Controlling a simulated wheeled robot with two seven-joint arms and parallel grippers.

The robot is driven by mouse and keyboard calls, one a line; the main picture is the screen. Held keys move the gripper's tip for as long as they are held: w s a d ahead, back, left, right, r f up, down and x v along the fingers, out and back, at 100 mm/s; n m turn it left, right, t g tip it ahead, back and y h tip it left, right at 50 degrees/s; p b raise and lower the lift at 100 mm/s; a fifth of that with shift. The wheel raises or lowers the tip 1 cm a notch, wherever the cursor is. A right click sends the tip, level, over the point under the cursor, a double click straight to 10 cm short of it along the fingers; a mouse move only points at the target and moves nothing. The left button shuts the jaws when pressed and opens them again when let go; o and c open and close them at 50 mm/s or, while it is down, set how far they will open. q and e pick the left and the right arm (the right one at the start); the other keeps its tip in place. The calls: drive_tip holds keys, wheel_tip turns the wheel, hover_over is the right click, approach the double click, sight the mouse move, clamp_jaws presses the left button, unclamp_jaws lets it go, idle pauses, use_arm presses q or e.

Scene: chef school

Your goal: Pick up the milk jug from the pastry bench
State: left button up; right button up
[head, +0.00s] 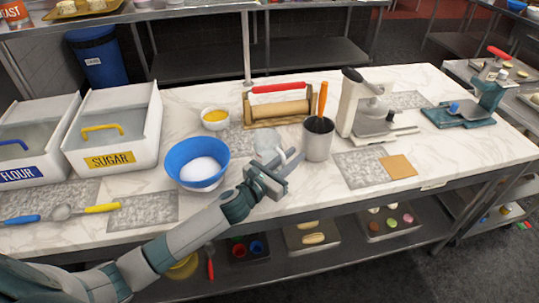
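A pale, see-through jug (267,142) stands on the marble-topped pastry bench (228,264) between the blue bowl and a grey metal pot; it looks like the milk jug. Its lower part is hidden behind my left gripper. My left gripper (287,160) is just in front of the jug at the bench's near side, its fingers pointing away toward the jug and the pot. The fingers look spread apart, with nothing clearly between them. I cannot tell whether one touches the jug. My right gripper is out of view.
The blue bowl (186,157) of white powder stands left of the jug. The grey pot (318,143) with an orange-handled tool stands close on the right. Behind are a small yellow-filled bowl (215,124) and a wooden rack with a red handle (280,88).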

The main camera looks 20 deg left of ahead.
use_arm(q)
clamp_jaws()
drive_tip(key=shift+r, duration=0.25)
drive_tip(key=s+d+r+b, duration=0.2)
drive_tip(key=s+d+r, duration=0.3)
drive_tip(key=d+r, duration=0.5)
drive_tip(key=shift+d+r, duration=0.15)
drive_tip(key=shift+r, duration=0.1)
idle(1.2)
drive_tip(key=shift+d, duration=0.1)
idle(1.3)
